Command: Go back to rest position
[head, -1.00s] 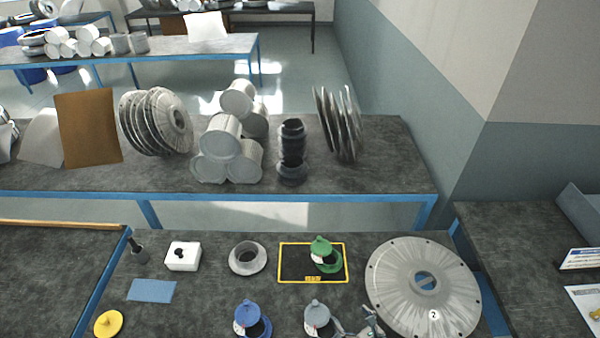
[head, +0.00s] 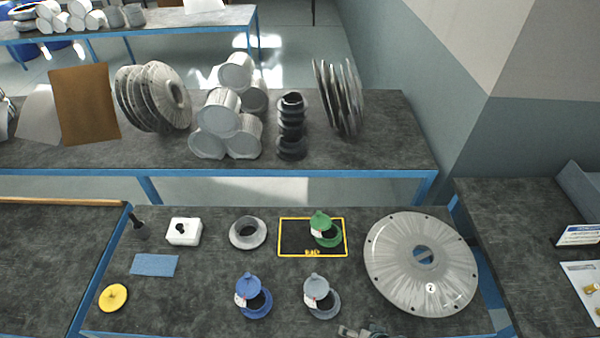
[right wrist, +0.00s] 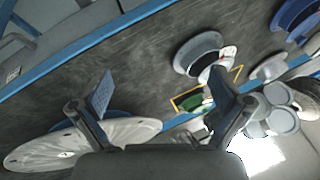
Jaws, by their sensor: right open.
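My right gripper (right wrist: 160,112) is open and empty in the right wrist view, its two fingers spread apart. In the head view only its tip (head: 362,332) shows at the bottom edge, below the grey lidded part (head: 320,298). The green lidded part (head: 325,230) stands inside the yellow-framed mat (head: 282,240). A blue lidded part (head: 253,297) stands left of the grey one. My left gripper is in neither view.
A large metal disc (head: 400,270) lies at the right of the bench. A rear table (head: 380,155) holds stacked parts.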

